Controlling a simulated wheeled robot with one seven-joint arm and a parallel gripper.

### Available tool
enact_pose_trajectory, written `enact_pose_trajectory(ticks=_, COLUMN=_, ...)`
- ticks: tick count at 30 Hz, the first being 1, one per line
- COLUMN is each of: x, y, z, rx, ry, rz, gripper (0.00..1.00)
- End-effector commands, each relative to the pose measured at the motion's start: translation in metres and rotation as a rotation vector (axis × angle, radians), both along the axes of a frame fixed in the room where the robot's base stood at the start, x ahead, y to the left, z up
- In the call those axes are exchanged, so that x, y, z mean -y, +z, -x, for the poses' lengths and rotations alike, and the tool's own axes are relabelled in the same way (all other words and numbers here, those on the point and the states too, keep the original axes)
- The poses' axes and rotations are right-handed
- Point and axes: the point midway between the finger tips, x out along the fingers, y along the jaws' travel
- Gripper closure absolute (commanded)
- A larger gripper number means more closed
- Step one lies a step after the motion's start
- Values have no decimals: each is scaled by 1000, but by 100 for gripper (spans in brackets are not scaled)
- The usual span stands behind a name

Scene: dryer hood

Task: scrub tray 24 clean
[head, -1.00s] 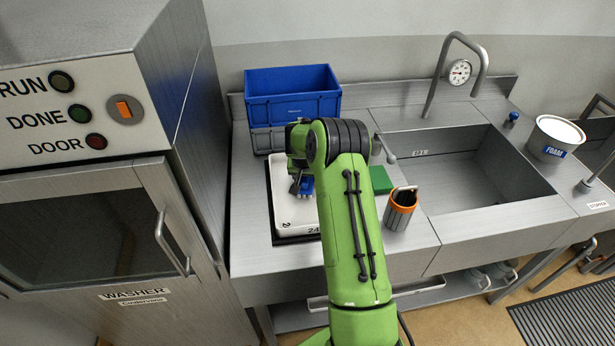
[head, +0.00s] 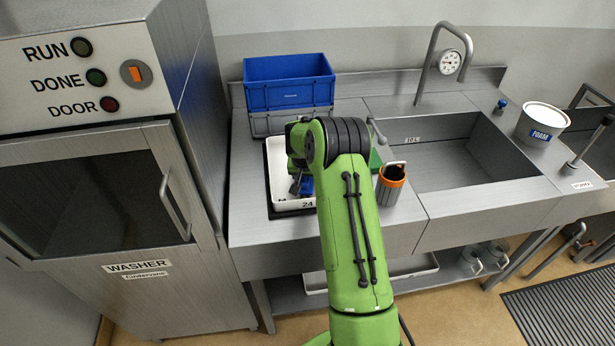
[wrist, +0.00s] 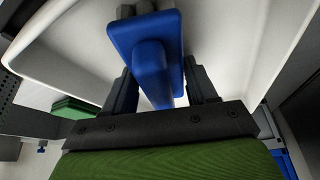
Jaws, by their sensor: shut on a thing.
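Tray 24 (head: 283,205) is a white tray on a dark mat on the left part of the counter, with its number on the front rim. My green arm hides much of it. My gripper (wrist: 165,88) is shut on a blue scrubber (wrist: 145,38), whose handle lies between the dark fingers. The scrubber (head: 307,186) is a small blue patch low inside the tray in the head view. In the wrist view the white tray wall (wrist: 235,45) surrounds the scrubber. I cannot tell whether it touches the tray floor.
A blue crate (head: 290,80) stands on a grey one behind the tray. A green pad (wrist: 75,108) and an orange-rimmed holder (head: 391,183) stand right of the tray. The sink (head: 450,165) and a FOAM tub (head: 541,122) lie farther right. The washer (head: 90,200) is shut at left.

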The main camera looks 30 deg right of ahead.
Motion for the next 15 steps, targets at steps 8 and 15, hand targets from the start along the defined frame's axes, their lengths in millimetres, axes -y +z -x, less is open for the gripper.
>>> enact_pose_trajectory(ticks=8, x=-2, y=27, z=1, rx=0, ry=2, rz=1, gripper=71)
enact_pose_trajectory(ticks=15, x=-4, y=49, z=1, rx=0, ry=5, rz=1, gripper=71)
